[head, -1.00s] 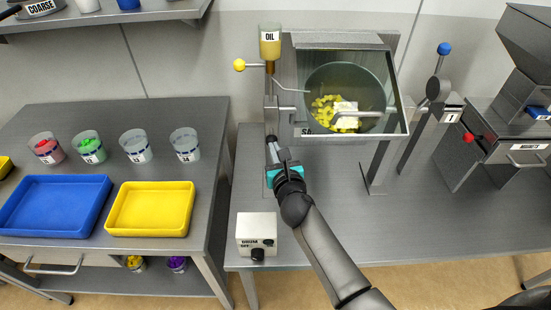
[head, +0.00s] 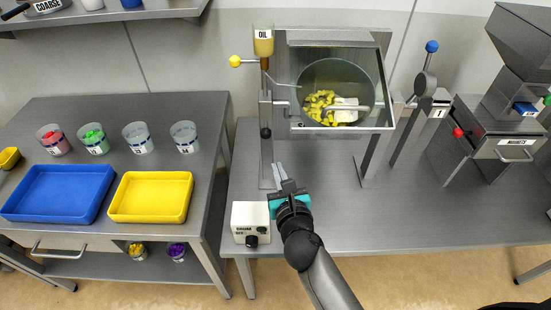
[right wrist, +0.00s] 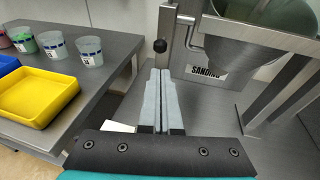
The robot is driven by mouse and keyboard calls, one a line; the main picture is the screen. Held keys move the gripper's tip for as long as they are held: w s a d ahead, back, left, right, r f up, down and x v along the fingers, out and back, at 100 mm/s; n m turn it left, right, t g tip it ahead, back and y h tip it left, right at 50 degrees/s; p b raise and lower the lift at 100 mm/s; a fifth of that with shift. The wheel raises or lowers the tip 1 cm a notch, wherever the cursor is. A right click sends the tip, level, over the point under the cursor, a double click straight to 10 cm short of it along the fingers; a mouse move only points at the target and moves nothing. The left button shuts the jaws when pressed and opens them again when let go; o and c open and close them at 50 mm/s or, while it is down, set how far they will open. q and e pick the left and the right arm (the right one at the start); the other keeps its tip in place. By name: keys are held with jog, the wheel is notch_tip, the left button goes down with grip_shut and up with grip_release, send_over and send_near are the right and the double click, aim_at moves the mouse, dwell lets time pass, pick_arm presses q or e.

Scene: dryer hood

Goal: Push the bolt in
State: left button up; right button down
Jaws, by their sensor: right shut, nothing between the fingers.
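The bolt's black round knob (head: 265,132) shows on the upright metal post left of the dryer hood. It also shows in the right wrist view (right wrist: 160,45), just beyond my fingertips. How far the bolt is in I cannot tell. The glass-fronted hood (head: 388,90) sits before the round drum (head: 340,73), which holds yellow pieces and a white block. My right gripper (head: 278,168) is shut and empty, below and in front of the knob, apart from it. Its two grey fingers (right wrist: 160,75) lie side by side, pointing toward the post. My left gripper is not in view.
A white drum control box (head: 251,222) stands at the bench's front left. An oil bottle (head: 263,40) and yellow-knobbed lever (head: 235,61) are above the post. A blue-knobbed lever (head: 431,47) stands right of the hood. The bench right of my gripper is clear.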

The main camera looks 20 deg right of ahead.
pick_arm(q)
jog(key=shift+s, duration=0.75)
pick_arm(e)
jog(key=shift+s+a+r, duration=0.1)
jog(key=shift+s, duration=0.5)
